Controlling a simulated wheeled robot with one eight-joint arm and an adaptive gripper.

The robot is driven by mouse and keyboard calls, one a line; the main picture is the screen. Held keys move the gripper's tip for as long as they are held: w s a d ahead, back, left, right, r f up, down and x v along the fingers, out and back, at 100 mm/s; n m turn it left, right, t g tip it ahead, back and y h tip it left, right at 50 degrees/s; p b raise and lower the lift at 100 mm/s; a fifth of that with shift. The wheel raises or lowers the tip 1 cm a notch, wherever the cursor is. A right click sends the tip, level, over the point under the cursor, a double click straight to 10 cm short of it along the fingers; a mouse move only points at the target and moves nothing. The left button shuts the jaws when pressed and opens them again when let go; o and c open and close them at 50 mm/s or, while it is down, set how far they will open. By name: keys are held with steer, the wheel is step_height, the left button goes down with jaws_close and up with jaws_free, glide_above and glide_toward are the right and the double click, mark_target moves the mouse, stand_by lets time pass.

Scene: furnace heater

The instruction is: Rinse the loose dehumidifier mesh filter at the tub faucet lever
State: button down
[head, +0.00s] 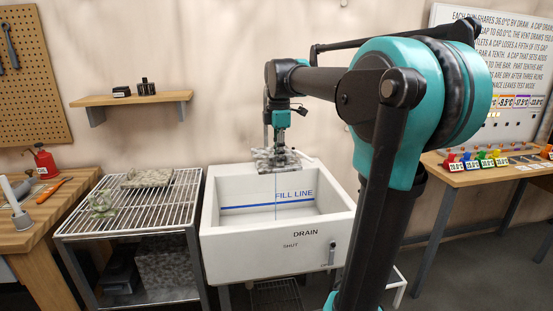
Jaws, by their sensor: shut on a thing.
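My gripper (279,143) points down over the back rim of the white tub (222,238). It is shut on a flat, mottled grey piece (272,161), which looks like the mesh filter, held above the basin. A thin vertical line runs from below this piece down into the tub; I cannot tell if it is water. The faucet and its lever are hard to make out behind my gripper. The tub has a blue "FILL LINE" inside and "DRAIN" and "SHUT" on its front, beside a small grey drain lever (331,252).
Left of the tub stands a wire rack (150,215) bearing a mottled grey slab (147,178) and a pale greenish item (102,203). A wooden bench (40,225) is at far left, and a table with coloured tagged items (483,160) at right. A small shelf (135,99) hangs above.

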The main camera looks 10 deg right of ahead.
mark_target(286, 152)
steer(key=shift+w+d+f, duration=0.2)
steer(key=shift+w+d, duration=0.3)
steer(key=shift+w, duration=0.4)
steer(key=shift+w+d+f, duration=0.2)
steer(key=shift+w+d, duration=0.3)
steer(key=shift+w, duration=0.45)
steer(key=shift+w+d+f, duration=0.2)
steer(key=shift+w+d, duration=0.3)
steer(key=shift+w, duration=0.4)
steer(key=shift+s+d, duration=0.1)
steer(key=shift+d, duration=0.05)
steer(key=shift+s+d, duration=0.2)
steer(key=shift+d, duration=0.2)
steer(key=shift+w+a, duration=0.1)
steer(key=shift+a, duration=0.1)
steer(key=shift+w+a, duration=0.2)
steer(key=shift+a, duration=0.15)
steer(key=shift+s+d, duration=0.1)
steer(key=shift+d, duration=0.05)
steer(key=shift+s+d, duration=0.2)
steer(key=shift+d, duration=0.15)
